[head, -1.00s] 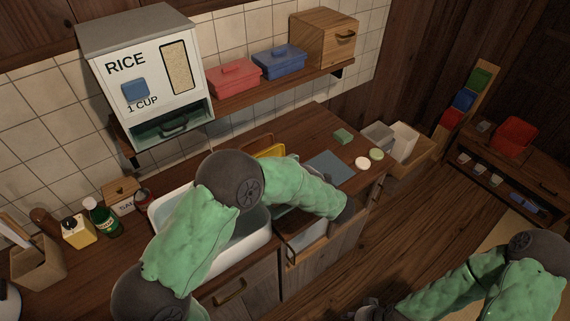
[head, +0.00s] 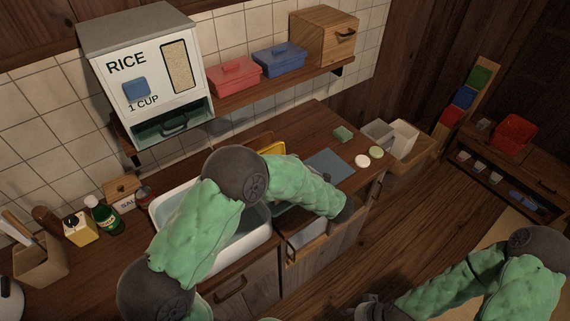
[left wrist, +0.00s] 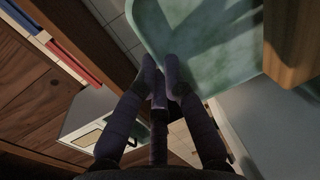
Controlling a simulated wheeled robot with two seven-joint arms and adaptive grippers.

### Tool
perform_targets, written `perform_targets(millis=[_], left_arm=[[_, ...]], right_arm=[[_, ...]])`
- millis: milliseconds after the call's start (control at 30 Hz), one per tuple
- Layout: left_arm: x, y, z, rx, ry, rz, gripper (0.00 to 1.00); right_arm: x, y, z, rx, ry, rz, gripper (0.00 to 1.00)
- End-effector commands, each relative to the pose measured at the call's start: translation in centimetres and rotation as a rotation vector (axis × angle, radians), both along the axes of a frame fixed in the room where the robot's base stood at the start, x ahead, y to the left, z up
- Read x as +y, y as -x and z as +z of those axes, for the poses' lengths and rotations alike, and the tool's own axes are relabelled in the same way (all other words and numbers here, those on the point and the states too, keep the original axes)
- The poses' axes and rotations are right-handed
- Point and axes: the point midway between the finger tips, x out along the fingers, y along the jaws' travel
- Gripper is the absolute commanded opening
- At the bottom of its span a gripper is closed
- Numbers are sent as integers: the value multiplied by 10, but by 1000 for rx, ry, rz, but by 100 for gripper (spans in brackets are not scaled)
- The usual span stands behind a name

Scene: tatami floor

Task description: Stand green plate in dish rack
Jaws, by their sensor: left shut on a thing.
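The green plate (left wrist: 215,40) is pale and translucent-looking with a rounded corner, and fills the top of the left wrist view. My left gripper (left wrist: 166,75) is shut on its edge. In the head view my left forearm reaches right over the sink and counter, and the gripper and most of the plate are hidden behind it. A yellow plate-like thing (head: 273,149) stands tilted behind that arm; the dish rack cannot be made out clearly there. My right gripper (head: 372,312) is at the bottom edge, dark and cut off, so its jaws cannot be read.
A white sink (head: 262,238) lies under my left arm, beside an open drawer (head: 318,243). A grey mat (head: 328,166), green sponge (head: 343,134) and two small round things lie on the right counter. A rice dispenser (head: 150,75) and shelf boxes hang above.

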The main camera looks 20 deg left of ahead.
Motion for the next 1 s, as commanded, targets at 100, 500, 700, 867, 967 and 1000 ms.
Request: perform_targets(millis=[100,500,700,867,967,1000], left_arm=[[0,0,-1,-1,-1,0,0],[0,0,-3,0,0,0,37],[0,0,-3,1,0,0,37],[-10,5,-1,1,-1,-3,37],[-23,12,3,-1,-1,-5,37],[-30,16,4,-1,-1,-5,37]], right_arm=[[0,0,1,0,0,0,40],[0,0,2,0,0,0,40],[0,0,2,0,0,0,40],[0,0,2,0,0,0,40],[0,0,2,0,0,0,40],[0,0,2,0,0,0,40]])
